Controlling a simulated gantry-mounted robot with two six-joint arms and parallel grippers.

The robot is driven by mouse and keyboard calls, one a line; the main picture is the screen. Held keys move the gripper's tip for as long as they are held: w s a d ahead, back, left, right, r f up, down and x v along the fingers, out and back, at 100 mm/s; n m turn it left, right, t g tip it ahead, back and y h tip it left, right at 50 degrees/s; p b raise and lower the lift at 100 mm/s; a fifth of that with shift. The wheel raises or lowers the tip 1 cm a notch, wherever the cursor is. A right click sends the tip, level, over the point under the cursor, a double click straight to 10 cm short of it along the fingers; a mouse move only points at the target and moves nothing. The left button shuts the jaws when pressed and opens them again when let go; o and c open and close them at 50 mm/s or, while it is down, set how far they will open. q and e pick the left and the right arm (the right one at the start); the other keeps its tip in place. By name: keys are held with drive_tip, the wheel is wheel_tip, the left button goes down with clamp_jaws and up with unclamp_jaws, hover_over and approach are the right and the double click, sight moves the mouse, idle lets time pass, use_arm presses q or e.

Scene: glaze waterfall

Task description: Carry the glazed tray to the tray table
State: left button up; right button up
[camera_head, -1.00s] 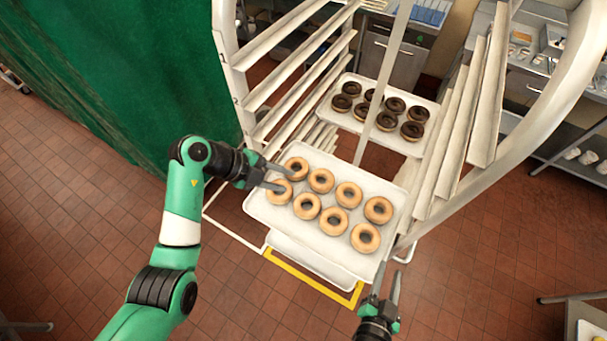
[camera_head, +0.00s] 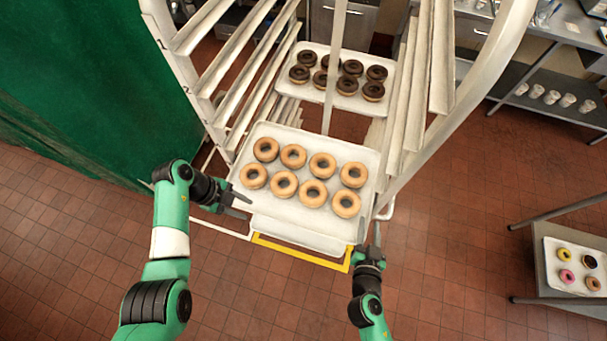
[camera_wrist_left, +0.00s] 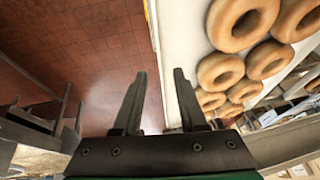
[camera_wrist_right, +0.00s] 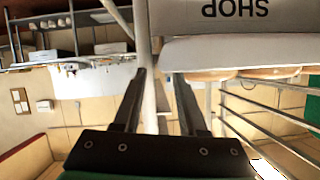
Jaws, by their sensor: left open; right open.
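A white tray with several ring donuts in tan, glazed-looking rows (camera_head: 300,215) sticks out of the front of a rack. My left gripper (camera_head: 240,202) is open at the tray's front left corner. My right gripper (camera_head: 369,234) is open near the front right corner. A table (camera_head: 541,290) at right carries a tray (camera_head: 552,248) of colourfully iced donuts.
The white rack (camera_head: 480,70) has slanted side rails and a centre post. A second tray (camera_head: 318,92) with dark chocolate donuts sits deeper in it. A yellow-edged frame (camera_head: 300,252) lies below the front tray. A green curtain (camera_head: 90,70) hangs left. The tiled floor (camera_head: 450,240) at right is clear.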

sight(257, 213)
use_arm(q)
drive_tip(key=x, duration=0.5)
use_arm(e)
drive_tip(key=x, duration=0.5)
use_arm(q)
clamp_jaws()
use_arm(e)
clamp_jaws()
use_arm(q)
drive_tip(key=shift+d, duration=0.1)
use_arm(e)
drive_tip(key=shift+s+f, duration=0.1)
drive_tip(key=shift+f, duration=0.05)
idle(0.4)
use_arm(q)
drive_tip(key=shift+r, duration=0.15)
